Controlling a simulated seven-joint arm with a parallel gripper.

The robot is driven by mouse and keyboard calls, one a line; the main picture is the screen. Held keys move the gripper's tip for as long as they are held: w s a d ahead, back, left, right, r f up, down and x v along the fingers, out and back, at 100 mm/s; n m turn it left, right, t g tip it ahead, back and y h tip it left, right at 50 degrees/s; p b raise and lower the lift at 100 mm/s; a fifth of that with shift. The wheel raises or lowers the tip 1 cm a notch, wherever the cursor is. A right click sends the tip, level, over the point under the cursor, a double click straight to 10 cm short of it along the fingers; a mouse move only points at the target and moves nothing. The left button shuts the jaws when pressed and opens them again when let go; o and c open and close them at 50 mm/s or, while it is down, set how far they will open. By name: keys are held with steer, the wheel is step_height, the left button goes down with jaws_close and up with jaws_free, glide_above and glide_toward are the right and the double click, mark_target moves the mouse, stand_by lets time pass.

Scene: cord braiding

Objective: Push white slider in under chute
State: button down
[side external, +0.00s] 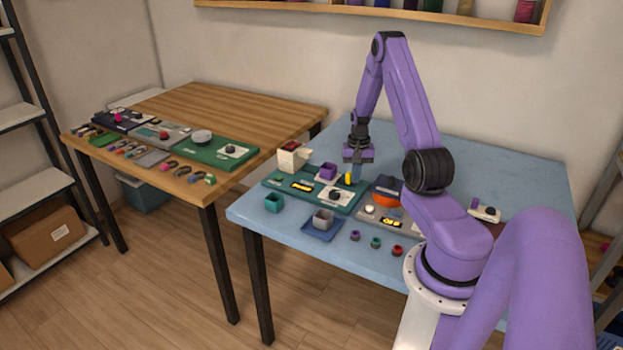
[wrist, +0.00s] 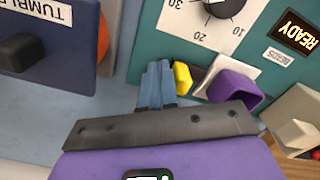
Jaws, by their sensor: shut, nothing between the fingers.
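The white slider (wrist: 212,68) is a pale plate with a yellow block (wrist: 182,76) at one end and a purple cup (wrist: 235,90) on it. The yellow block (side external: 348,178) and purple cup (side external: 328,171) also show in the side view. A cream box with red contents (side external: 292,157), apparently the chute, stands beyond the cup; part of it shows in the wrist view (wrist: 294,120). My gripper (wrist: 159,68) is shut and empty, fingers pointing down beside the yellow block. I cannot tell whether they touch it. In the side view, my gripper (side external: 355,179) is low over the teal board.
The teal board (wrist: 165,40) carries a dial (wrist: 222,5) and a READY display (wrist: 296,32). A dark blue TUMBLE-labelled unit (wrist: 60,50) is close on the other side. A teal cup (side external: 273,203) and a grey cup (side external: 323,219) stand nearer the table's front edge.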

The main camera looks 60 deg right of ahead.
mark_target(336, 179)
steer(key=shift+w, duration=3.6)
steer(key=shift+s, duration=0.15)
steer(key=shift+s, duration=0.5)
step_height(336, 179, up, 11)
